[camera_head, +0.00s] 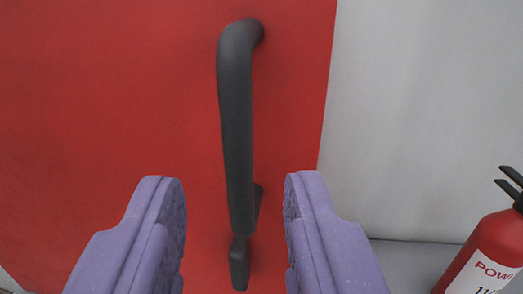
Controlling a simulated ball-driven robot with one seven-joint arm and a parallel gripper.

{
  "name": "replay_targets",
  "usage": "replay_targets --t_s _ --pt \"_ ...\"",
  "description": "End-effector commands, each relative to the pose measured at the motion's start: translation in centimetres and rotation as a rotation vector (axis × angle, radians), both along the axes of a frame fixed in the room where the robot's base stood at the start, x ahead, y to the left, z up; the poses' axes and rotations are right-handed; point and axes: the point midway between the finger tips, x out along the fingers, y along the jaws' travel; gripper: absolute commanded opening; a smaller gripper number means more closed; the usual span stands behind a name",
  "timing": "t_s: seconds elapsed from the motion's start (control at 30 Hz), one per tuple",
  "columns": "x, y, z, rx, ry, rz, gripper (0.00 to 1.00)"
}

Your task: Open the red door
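The red door (110,85) fills the left and middle of the view, with its right edge beside a pale wall. A dark grey bar handle (236,130) stands upright on the door near that edge, bent into the door at its top. A small dark piece (239,264) shows below the handle's lower end. My gripper (234,205) has two purple fingers, spread wide apart. The lower part of the handle appears between them in the picture, with a visible gap on each side. I cannot tell how far the fingertips are from it in depth.
A pale grey wall (430,100) is to the right of the door. A red fire extinguisher (492,248) with a white label and black levers stands at the lower right, cut off by the frame. A strip of grey floor (410,262) shows between it and the wall.

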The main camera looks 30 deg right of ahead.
Motion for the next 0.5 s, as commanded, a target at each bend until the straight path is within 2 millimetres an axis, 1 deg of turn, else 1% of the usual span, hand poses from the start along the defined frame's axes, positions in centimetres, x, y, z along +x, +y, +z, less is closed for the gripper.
replay_targets --t_s 0.07,0.3,0.4,0.5 --pt "0.8 -0.4 0.0 -0.003 -0.004 -0.002 0.37" --pt "4.8 -2.0 -0.1 -0.004 -0.004 0.000 0.37" --pt "6.0 -2.5 0.0 -0.003 -0.004 0.001 0.37" --pt "6.6 -2.8 0.1 -0.002 -0.003 0.001 0.37"
